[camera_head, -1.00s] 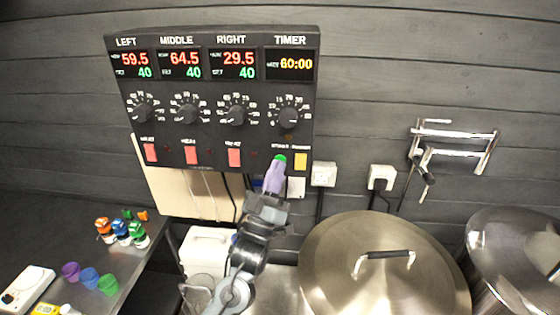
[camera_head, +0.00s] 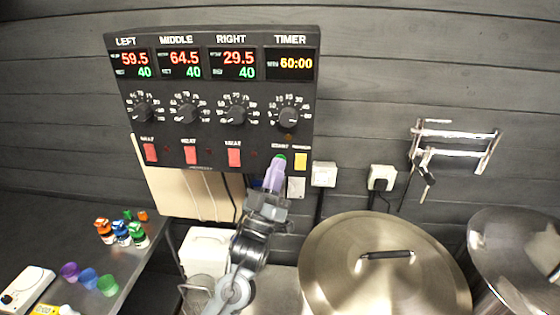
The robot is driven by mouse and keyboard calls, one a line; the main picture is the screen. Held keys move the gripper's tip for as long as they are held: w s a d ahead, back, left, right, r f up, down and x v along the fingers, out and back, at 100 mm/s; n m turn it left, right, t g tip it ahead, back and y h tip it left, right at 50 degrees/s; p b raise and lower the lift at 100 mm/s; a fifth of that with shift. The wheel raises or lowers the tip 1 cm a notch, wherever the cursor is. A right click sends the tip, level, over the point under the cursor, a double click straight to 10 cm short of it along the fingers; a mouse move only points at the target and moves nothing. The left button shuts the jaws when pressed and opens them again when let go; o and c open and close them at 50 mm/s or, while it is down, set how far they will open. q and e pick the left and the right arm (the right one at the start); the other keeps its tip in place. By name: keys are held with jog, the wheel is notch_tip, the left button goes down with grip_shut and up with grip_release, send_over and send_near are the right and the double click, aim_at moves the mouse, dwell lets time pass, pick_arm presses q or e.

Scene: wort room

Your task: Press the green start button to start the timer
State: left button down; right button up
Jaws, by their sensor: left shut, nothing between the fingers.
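The control panel (camera_head: 212,98) hangs on the dark wall, with LEFT, MIDDLE, RIGHT and TIMER columns. The timer display (camera_head: 290,64) reads 60:00 in yellow. The green start button (camera_head: 281,157) is below the timer knob (camera_head: 288,116), partly hidden behind my left gripper. A yellow button (camera_head: 301,161) is just to its right. My left gripper (camera_head: 276,168) is shut and empty, its purple fingertips at the lower edge of the green button. I cannot tell whether they touch it. My right gripper is out of view.
Red switches (camera_head: 190,155) line the panel's lower left. White wall sockets (camera_head: 323,174) are right of the panel. A large lidded pot (camera_head: 340,262) stands below right. Small bottles and colored cups (camera_head: 89,278) sit on the left counter.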

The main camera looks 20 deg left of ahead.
pick_arm(q)
jog(key=shift+s, duration=0.1)
jog(key=shift+s+d, duration=0.2)
jog(key=shift+s, duration=0.5)
jog(key=shift+s+p, duration=0.1)
jog(key=shift+p, duration=0.2)
jog(key=s, duration=0.2)
jog(key=s+d+p, duration=0.1)
jog(key=s, duration=0.1)
jog(key=shift+s+d, duration=0.1)
jog(key=shift+s, duration=0.2)
dwell(0.5)
